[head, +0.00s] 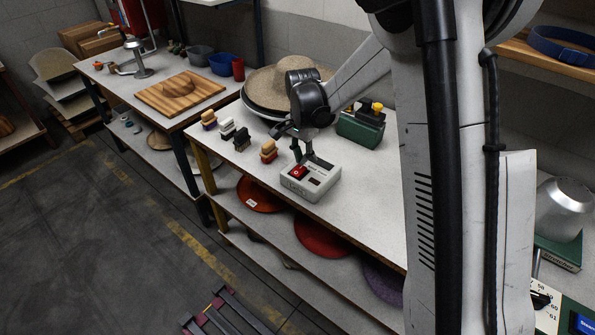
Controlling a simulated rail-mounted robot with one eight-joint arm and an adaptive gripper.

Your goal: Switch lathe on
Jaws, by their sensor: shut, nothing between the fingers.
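A white switch box (325,181) sits near the front edge of the white workbench. It has a red switch (298,172) on its left and a dark switch (314,182) on its right. My gripper (304,158) points down at the back of the box, close to the red switch. Its fingers are shut and empty. I cannot tell whether they touch the box. The arm comes in from the upper right. I do not make out a lathe clearly.
Several small brushes (268,151) stand along the bench's left edge. Behind my gripper are a straw hat (265,88) and a green box (360,130) with yellow and black parts. Coloured felt discs (322,238) lie on the lower shelf. The bench (365,195) right of the switch box is clear.

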